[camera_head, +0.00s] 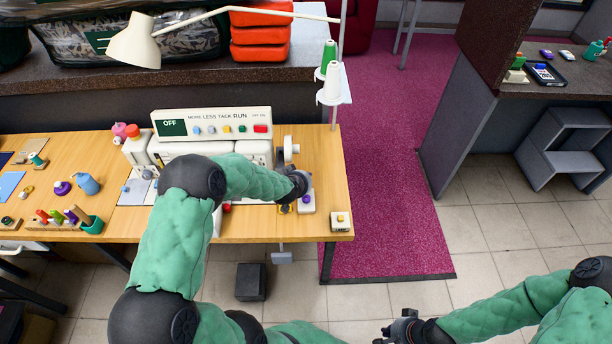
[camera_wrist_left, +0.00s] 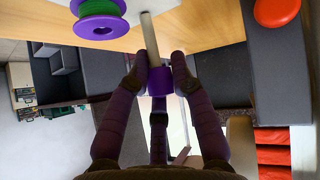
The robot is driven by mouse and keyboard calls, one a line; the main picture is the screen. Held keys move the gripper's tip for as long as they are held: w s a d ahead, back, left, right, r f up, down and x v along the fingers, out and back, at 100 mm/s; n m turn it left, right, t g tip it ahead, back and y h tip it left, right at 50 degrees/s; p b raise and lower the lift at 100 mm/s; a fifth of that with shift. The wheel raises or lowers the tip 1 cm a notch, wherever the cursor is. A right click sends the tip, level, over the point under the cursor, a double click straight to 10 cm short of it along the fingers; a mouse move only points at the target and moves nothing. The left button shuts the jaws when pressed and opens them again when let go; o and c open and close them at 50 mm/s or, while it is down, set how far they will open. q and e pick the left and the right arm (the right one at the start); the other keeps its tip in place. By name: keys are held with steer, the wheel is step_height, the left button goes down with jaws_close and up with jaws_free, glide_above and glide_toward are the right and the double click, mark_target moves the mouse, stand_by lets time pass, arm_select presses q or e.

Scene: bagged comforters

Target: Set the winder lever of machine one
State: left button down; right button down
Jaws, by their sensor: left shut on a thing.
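The sewing machine (camera_head: 210,152) stands on the wooden table, and its front panel reads OFF at left and RUN at right. My left arm reaches across it to the right end. In the left wrist view my left gripper (camera_wrist_left: 158,70) is shut on the purple knob (camera_wrist_left: 157,82) of a grey rod, which I take for the winder lever. A spool of green thread with purple flanges (camera_wrist_left: 100,18) sits just beside the rod. In the head view the left fingertips and the lever are hidden. My right gripper (camera_head: 392,333) is low at the bottom edge, away from the table; its opening is unclear.
Thread cones (camera_head: 331,82) stand on a post behind the machine's right end. A small cream box (camera_head: 340,222) sits at the table's front right corner. A white lamp (camera_head: 135,45) arches over the back. Spools and small tools lie at left.

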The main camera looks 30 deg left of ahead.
arm_select(q)
steer(key=shift+w+a+g+p, duration=0.1)
steer(key=shift+g+p, duration=0.2)
steer(key=shift+p, duration=0.25)
steer(key=c, duration=1.4)
jaws_free()
steer(key=shift+f, duration=0.1)
steer(key=shift+o, duration=0.2)
steer(key=v, duration=1.2)
steer(key=shift+a, duration=0.15)
